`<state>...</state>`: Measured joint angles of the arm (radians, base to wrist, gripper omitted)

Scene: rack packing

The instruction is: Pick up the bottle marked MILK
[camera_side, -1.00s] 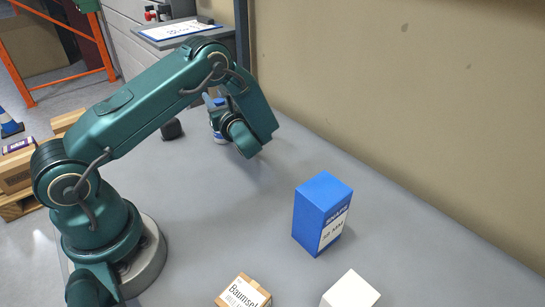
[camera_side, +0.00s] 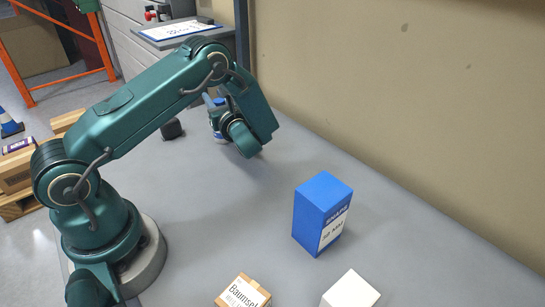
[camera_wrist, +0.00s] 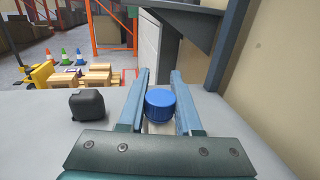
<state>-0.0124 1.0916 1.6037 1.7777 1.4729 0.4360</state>
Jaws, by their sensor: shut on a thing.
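A bottle with a blue cap (camera_wrist: 160,104) stands between the two fingers of my gripper (camera_wrist: 160,92) in the wrist view. Only the cap and a bit of the pale body below it show there. My gripper is shut on the bottle. In the side view a small part of the bottle (camera_side: 221,138) shows behind my wrist at the far end of the table; my wrist hides most of it. I cannot read its label in either view.
A black object (camera_wrist: 88,104) stands left of the bottle. A blue box (camera_side: 318,215), a cardboard box (camera_side: 243,292) and a white box (camera_side: 350,291) stand nearer the front. A wall runs along the right; a grey raised shelf (camera_side: 178,34) is beyond the table.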

